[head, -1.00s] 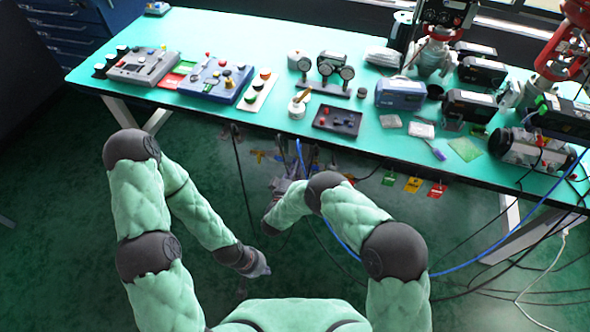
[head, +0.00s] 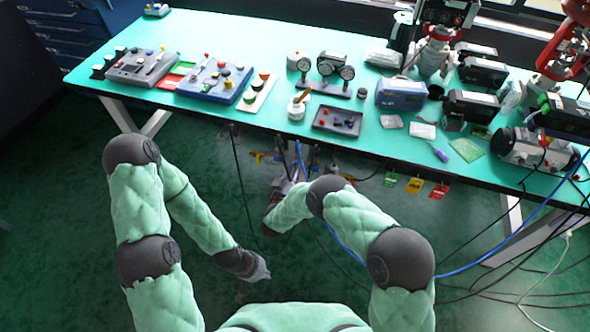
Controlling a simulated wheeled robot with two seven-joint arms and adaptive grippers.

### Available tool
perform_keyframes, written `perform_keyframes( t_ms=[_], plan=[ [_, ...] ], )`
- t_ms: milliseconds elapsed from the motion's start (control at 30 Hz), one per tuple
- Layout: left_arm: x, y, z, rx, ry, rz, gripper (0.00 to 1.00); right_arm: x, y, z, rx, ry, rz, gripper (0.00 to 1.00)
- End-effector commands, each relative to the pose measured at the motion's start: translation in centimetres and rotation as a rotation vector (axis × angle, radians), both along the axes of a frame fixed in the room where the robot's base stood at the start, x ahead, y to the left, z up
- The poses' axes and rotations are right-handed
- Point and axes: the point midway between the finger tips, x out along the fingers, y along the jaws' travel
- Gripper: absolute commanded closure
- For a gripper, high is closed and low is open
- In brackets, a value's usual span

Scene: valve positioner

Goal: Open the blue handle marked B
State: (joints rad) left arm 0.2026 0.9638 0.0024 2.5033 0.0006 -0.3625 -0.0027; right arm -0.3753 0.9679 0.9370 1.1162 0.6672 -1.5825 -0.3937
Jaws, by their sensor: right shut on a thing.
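My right gripper (head: 284,184) is just below the front edge of the table, among dark fittings and cables. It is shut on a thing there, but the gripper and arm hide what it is. A small yellow handle-like part (head: 257,157) shows just left of it. I cannot make out the blue handle or its letter B; a thin blue line, perhaps a cable, runs close to the gripper. My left gripper (head: 258,272) hangs low over the floor, well below the table, away from the fittings. Its fingers are too small and dark to read.
The green table (head: 400,150) carries control boxes, gauges (head: 326,68), a small parts tray (head: 337,120) and several dark devices. Coloured tags (head: 414,185) hang from its front edge. A blue cable (head: 470,268) and black cables loop at the right. The floor at left is clear.

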Motion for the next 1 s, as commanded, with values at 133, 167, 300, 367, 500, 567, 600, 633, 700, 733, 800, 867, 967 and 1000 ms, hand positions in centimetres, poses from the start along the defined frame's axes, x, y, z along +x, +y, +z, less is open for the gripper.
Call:
perform_keyframes(
  t_ms=[133, 167, 300, 367, 500, 567, 600, 633, 700, 733, 800, 867, 967, 1000],
  plan=[
    [0.0, 0.0, 0.0, 0.0, 0.0, 0.0, 1.0, 0.0, 0.0, 0.0, 0.002, 0.0, 0.0, 1.0],
    [0.0, 0.0, 0.0, 0.0, 0.0, 0.0, 1.0, 0.0, 0.0, 0.0, 0.002, 0.0, 0.0, 1.0],
    [0.0, 0.0, 0.0, 0.0, 0.0, 0.0, 1.0, 0.0, 0.0, 0.0, 0.001, 0.001, 0.0, 0.69],
    [0.0, 0.0, 0.0, 0.0, 0.0, 0.0, 1.0, 0.0, 0.0, 0.0, 0.001, 0.001, 0.0, 0.59],
    [0.0, 0.0, 0.0, 0.0, 0.0, 0.0, 1.0, 0.0, 0.0, 0.0, 0.001, 0.0, 0.0, 0.59],
    [0.0, 0.0, 0.0, 0.0, 0.0, 0.0, 1.0, 0.0, 0.0, 0.0, 0.0, 0.0, 0.0, 0.59],
    [0.0, 0.0, 0.0, 0.0, 0.0, 0.0, 1.0, 0.0, 0.0, 0.0, 0.0, 0.0, 0.0, 0.59],
    [0.0, 0.0, 0.0, 0.0, 0.0, 0.0, 1.0, 0.0, 0.0, 0.0, 0.0, 0.0, 0.0, 0.59],
    [0.0, 0.0, 0.0, 0.0, 0.0, 0.0, 1.0, 0.0, 0.0, 0.1, 0.0, 0.0, 0.0, 0.59],
    [0.0, 0.0, 0.0, 0.0, 0.0, 0.0, 1.0, 0.0, 0.0, 0.3, 0.001, -0.001, 0.0, 0.59],
    [0.0, 0.0, 0.0, 0.0, 0.0, 0.0, 1.0, 0.1, 0.0, 0.8, 0.0, -0.002, 0.0, 0.59],
    [0.0, 0.0, 0.0, 0.0, 0.0, 0.0, 1.0, 0.1, 0.0, 1.4, 0.001, -0.003, 0.0, 0.59],
    [0.0, 0.0, 0.0, 0.0, 0.0, 0.0, 1.0, 0.1, 0.0, 2.8, 0.002, -0.004, 0.001, 0.59],
    [0.0, 0.0, 0.0, 0.0, 0.0, 0.0, 1.0, 0.1, 0.0, 3.4, 0.002, -0.004, 0.001, 0.59]
  ],
)
